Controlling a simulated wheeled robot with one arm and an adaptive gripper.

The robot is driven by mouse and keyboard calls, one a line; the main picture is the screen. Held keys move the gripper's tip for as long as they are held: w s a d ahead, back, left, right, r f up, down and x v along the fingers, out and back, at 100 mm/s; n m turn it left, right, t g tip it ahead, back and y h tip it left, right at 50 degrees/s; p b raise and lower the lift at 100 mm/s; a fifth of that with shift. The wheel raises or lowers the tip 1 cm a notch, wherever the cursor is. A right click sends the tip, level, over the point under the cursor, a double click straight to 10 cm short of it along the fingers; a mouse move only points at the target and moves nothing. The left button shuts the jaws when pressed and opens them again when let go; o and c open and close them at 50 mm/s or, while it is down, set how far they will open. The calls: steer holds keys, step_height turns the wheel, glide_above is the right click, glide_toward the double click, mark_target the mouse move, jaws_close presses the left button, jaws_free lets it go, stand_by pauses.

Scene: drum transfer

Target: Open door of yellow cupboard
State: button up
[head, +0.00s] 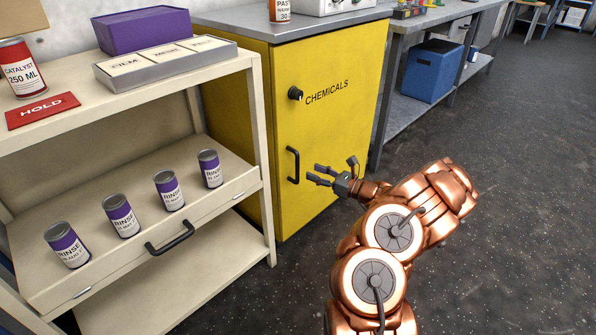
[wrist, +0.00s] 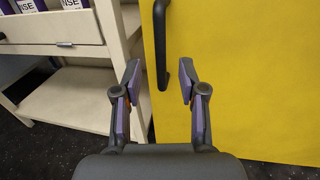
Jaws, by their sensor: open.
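The yellow cupboard (head: 326,121), lettered CHEMICALS, stands in the middle of the head view. Its door looks shut. The door has a black vertical handle (head: 293,165) near its left edge and a black round knob (head: 295,93) above that. My gripper (head: 314,176) is just right of the handle in the head view, open and empty, in front of the door. In the wrist view, the handle (wrist: 161,45) stands ahead, between the lines of my two open fingers (wrist: 158,82) and beyond their tips. The handle's upper part is cut off there.
A beige shelf unit (head: 262,155) stands close on the left, with several purple RINSE cans (head: 168,190) on its drawer (head: 200,215). A workbench with a blue box (head: 428,70) is behind right. The dark floor (head: 480,130) at right is clear.

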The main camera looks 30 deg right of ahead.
steer(key=b, duration=0.2)
glide_above(298, 182)
steer(key=shift+w+d, duration=0.1)
steer(key=shift+w, duration=0.3)
steer(key=shift+c, duration=0.2)
jaws_close()
steer(key=shift+d, duration=0.1)
